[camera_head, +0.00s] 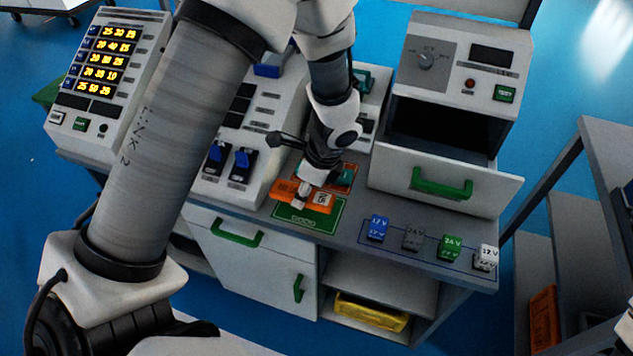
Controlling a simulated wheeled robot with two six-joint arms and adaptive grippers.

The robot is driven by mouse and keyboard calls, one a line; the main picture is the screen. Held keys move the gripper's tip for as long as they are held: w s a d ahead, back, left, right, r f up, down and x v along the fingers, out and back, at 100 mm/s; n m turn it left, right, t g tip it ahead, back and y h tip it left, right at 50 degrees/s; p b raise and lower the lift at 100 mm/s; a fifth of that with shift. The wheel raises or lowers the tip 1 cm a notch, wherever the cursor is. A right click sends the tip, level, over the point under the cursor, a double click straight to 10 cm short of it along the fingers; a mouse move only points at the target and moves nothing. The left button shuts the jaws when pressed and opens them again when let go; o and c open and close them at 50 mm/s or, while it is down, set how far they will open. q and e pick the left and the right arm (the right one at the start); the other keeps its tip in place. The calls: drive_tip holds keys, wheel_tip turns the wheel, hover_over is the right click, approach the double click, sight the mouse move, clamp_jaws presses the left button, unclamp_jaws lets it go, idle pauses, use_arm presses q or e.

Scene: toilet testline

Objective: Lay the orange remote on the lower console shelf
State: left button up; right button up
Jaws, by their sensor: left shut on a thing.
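The orange remote (287,189) is at the front of the console worktop, over a green-and-orange marked pad (310,217). My left gripper (304,191) points down onto it and is shut on it; the fingers hide part of it. Whether the remote still touches the pad, I cannot tell. The open shelf space is below the worktop, to the right of the white cabinet doors. Its upper board (385,283) looks bare, and the lower shelf (362,326) holds a yellow tray (370,311). My right gripper is not in view.
Several small voltage blocks, including a blue one (376,228) and a white one (486,258), stand right of the pad. An open drawer (470,190) with a green handle juts out behind them. A grey rack (590,160) stands at right. Blue floor lies between.

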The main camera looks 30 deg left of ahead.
sight(316, 191)
use_arm(q)
drive_tip(key=w, duration=0.3)
drive_tip(key=shift+w+d+f, duration=0.1)
drive_tip(key=shift+w, duration=0.2)
drive_tip(key=shift+w+f, duration=0.15)
drive_tip(key=shift+f, duration=1.85)
drive_tip(key=o, duration=1.3)
